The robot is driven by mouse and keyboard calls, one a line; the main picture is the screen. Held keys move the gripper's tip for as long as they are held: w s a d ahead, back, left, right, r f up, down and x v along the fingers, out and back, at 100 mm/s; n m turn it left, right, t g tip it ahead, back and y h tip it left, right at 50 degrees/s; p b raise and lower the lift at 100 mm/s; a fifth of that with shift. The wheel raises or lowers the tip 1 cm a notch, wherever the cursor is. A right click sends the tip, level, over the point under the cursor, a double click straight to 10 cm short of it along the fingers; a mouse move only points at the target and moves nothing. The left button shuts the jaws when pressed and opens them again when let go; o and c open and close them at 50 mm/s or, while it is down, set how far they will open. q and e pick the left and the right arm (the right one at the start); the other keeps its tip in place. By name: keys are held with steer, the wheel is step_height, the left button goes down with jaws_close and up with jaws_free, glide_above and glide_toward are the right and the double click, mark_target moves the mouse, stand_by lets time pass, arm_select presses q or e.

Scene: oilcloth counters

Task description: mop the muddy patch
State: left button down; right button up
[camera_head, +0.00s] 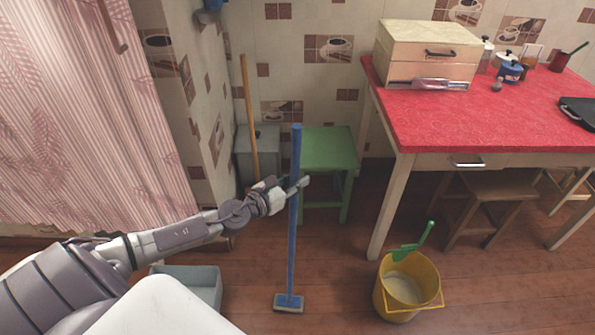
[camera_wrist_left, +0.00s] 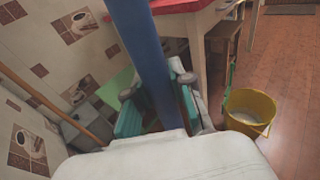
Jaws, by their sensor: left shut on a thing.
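A blue mop (camera_head: 292,240) stands nearly upright in the middle of the head view, its flat blue head at or close to the wooden floor. My left gripper (camera_head: 298,184) is shut on the upper part of its handle. In the left wrist view the blue handle (camera_wrist_left: 145,55) passes between the fingers of the left gripper (camera_wrist_left: 158,105). A yellow bucket (camera_head: 403,287) with whitish contents stands on the floor to the right of the mop; it also shows in the left wrist view (camera_wrist_left: 248,112). I cannot make out a muddy patch. My right gripper is not in view.
A green stool (camera_head: 328,150) stands behind the mop. A red-topped table (camera_head: 480,118) fills the right, with a wooden stool (camera_head: 490,190) under it. A grey-blue bin (camera_head: 195,285) is by my left arm. A green-handled tool (camera_head: 415,243) sits in the bucket. Floor between mop and bucket is clear.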

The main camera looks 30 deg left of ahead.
arm_select(q)
steer(key=shift+s+d+f, duration=0.1)
steer(key=shift+s+d, duration=0.15)
steer(key=shift+s, duration=0.2)
steer(key=shift+s+d, duration=0.1)
steer(key=shift+s+d+p, duration=0.2)
steer(key=shift+s+d, duration=0.1)
steer(key=shift+s, duration=0.35)
steer(key=shift+s+d+p, duration=0.2)
steer(key=shift+s+d, duration=0.15)
steer(key=shift+s, duration=0.25)
steer(key=shift+s+d+p, duration=0.2)
steer(key=shift+s+d, duration=0.1)
steer(key=shift+s, duration=0.35)
steer(key=shift+s+d, duration=0.35)
steer(key=shift+s, duration=0.35)
steer(key=shift+s+d, duration=0.3)
steer(key=shift+s, duration=0.35)
steer(key=shift+s+d, duration=0.35)
steer(key=shift+s, duration=0.35)
